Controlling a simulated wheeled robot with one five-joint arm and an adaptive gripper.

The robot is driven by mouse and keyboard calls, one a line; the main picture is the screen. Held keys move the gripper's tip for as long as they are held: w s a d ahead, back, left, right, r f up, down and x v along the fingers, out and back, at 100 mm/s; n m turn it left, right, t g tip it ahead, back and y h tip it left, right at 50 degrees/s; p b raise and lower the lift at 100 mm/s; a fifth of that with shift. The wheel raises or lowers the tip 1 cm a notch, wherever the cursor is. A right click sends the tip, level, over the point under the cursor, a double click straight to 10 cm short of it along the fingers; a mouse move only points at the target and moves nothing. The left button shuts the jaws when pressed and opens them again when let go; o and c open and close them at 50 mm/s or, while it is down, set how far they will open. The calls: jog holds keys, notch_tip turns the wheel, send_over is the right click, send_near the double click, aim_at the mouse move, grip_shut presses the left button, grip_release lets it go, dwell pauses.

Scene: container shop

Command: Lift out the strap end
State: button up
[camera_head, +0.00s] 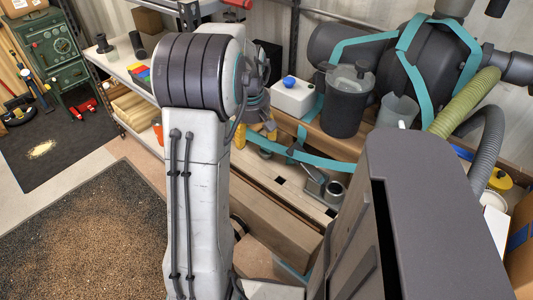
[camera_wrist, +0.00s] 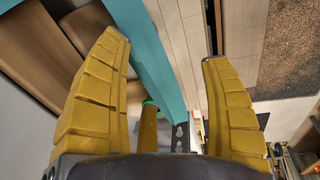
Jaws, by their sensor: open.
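A teal strap (camera_head: 318,161) runs along the front of the wooden bench, and more teal strap (camera_head: 408,75) wraps the large dark tank. In the wrist view, a broad teal band (camera_wrist: 143,42) runs down between my fingers, nearer the left one. My gripper (camera_wrist: 163,50) is open, its yellow fingers apart with nothing clasped between them. In the head view my arm hides most of the gripper; only bits of yellow show beside the bench. I cannot tell which part of the strap is its free end, or whether a finger touches it.
A dark lidded canister (camera_head: 347,100), a white box with a blue knob (camera_head: 293,97) and a grey metal fitting (camera_head: 325,188) stand on the bench. Green hose (camera_head: 463,104) and grey hose hang at right. Shelving (camera_head: 130,75) stands behind my arm.

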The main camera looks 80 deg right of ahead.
aim_at(266, 150)
jog(key=shift+s+d+f, duration=0.2)
jog(key=shift+s+f, duration=0.15)
jog(key=shift+s, duration=0.2)
jog(key=shift+s+d+f, duration=0.15)
jog(key=shift+s+f, duration=0.15)
jog(key=shift+s, duration=0.2)
jog(key=shift+s+f, duration=0.1)
jog(key=shift+f, duration=0.2)
jog(key=shift+s+d+f, duration=0.1)
jog(key=shift+d+f, duration=0.1)
jog(key=shift+f, duration=0.85)
jog(key=shift+s+d+f, duration=0.1)
jog(key=shift+d+f, duration=0.05)
jog(key=shift+f, duration=0.9)
jog(key=shift+s+d+f, duration=0.1)
jog(key=shift+d+f, duration=0.1)
jog(key=shift+f, duration=0.85)
jog(key=shift+c, duration=0.4)
jog(key=c, duration=1.3)
jog(key=shift+o, duration=0.2)
jog(key=shift+r, duration=0.1)
